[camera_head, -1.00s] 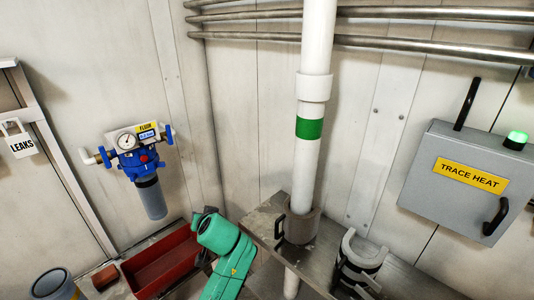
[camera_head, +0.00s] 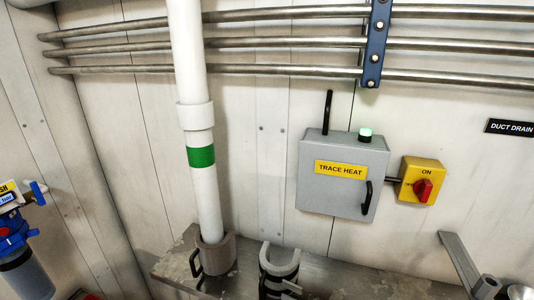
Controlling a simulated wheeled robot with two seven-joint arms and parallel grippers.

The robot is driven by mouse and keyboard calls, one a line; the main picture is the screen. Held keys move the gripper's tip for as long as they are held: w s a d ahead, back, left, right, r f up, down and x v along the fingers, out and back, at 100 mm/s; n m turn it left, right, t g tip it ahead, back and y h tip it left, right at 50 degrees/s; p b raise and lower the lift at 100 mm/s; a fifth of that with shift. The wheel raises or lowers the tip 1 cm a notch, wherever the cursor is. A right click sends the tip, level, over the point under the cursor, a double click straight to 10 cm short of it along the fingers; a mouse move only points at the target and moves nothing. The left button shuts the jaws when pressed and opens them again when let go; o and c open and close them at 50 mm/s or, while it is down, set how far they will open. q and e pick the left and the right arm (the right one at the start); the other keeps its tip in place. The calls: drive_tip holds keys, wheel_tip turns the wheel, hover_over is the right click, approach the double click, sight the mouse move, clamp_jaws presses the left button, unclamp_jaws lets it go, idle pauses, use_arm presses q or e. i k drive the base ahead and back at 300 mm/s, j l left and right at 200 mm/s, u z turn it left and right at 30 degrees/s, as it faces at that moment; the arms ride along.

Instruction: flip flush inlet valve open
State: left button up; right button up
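A blue filter unit (camera_head: 16,236) with a yellow-labelled head is cut off by the left edge of the head view. One blue handle (camera_head: 38,188) shows at its upper right. Its gauge and left side are out of frame. I cannot tell from this view whether this handle is the flush inlet valve or how it is set. Neither of my grippers is in view.
A white vertical pipe (camera_head: 203,200) with a green band stands in a grey collar (camera_head: 216,256) on a worn metal shelf (camera_head: 345,284). A half-open clamp (camera_head: 279,268) sits beside it. A grey TRACE HEAT box (camera_head: 342,180) and yellow-red switch (camera_head: 420,182) are on the wall.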

sight(40, 201)
drive_tip(key=u, duration=1.85)
